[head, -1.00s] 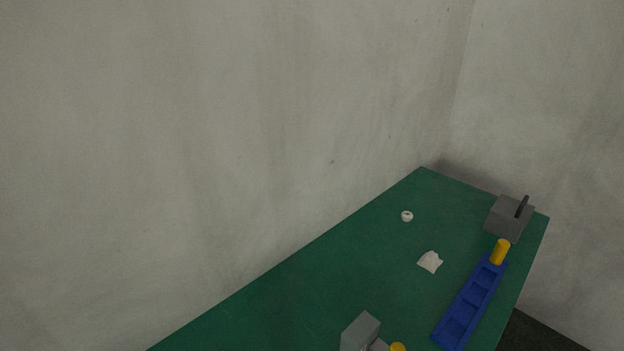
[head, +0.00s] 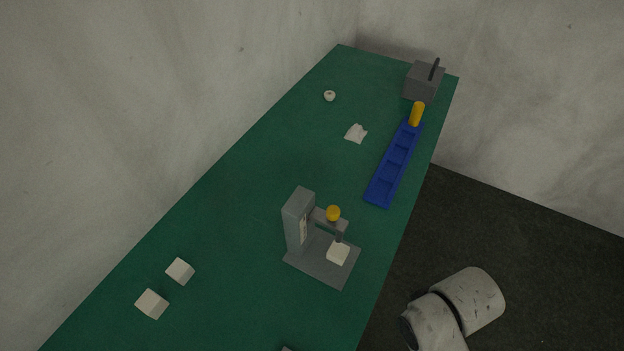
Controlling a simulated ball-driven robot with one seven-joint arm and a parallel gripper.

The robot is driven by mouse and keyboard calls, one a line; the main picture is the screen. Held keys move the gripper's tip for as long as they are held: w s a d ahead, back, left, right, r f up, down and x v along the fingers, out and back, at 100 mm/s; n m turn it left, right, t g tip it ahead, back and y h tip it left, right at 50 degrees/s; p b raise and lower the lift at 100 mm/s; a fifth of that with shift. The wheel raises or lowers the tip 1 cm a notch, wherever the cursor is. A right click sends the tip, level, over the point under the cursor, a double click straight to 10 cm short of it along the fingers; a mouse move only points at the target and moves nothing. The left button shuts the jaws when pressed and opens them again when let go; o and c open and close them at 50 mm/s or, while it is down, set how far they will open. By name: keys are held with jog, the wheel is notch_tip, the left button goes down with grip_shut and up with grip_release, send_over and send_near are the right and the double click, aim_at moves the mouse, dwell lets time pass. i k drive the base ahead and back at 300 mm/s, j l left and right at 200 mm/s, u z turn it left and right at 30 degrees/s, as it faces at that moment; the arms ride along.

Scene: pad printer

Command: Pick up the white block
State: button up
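Several white blocks show in the head view. One white block (head: 338,253) sits on the base of the grey pad printer (head: 297,222), under its arm with the yellow ball. Two more white blocks, one (head: 180,271) and another (head: 152,304), lie apart on the green table to the left of the printer. My gripper is not clearly visible. A pale rounded link of my arm shows at the lower right, beyond the table's edge.
The green table (head: 230,200) runs along the wall. A blue compartment tray (head: 378,197) lies behind the printer with a yellow cylinder (head: 417,114) at its far end.

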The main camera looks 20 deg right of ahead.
aim_at(337, 252)
jog(key=i+l, duration=0.1)
jog(key=l, duration=0.3)
jog(key=i+l, duration=0.15)
jog(key=l, duration=0.25)
jog(key=i+l, duration=0.1)
jog(key=l, duration=0.3)
jog(key=i+l, duration=0.1)
jog(key=l, duration=0.25)
jog(key=i+l, duration=0.15)
jog(key=l, duration=0.25)
jog(key=i+l+u, duration=0.1)
jog(key=l, duration=0.3)
jog(key=i+l, duration=0.1)
jog(key=l, duration=0.3)
jog(key=l+u, duration=0.1)
jog(key=u, duration=0.35)
jog(key=l+u, duration=0.1)
jog(key=u, duration=0.35)
jog(key=l+u, duration=0.1)
jog(key=u, duration=0.35)
jog(key=l+u, duration=0.1)
jog(key=u, duration=1.3)
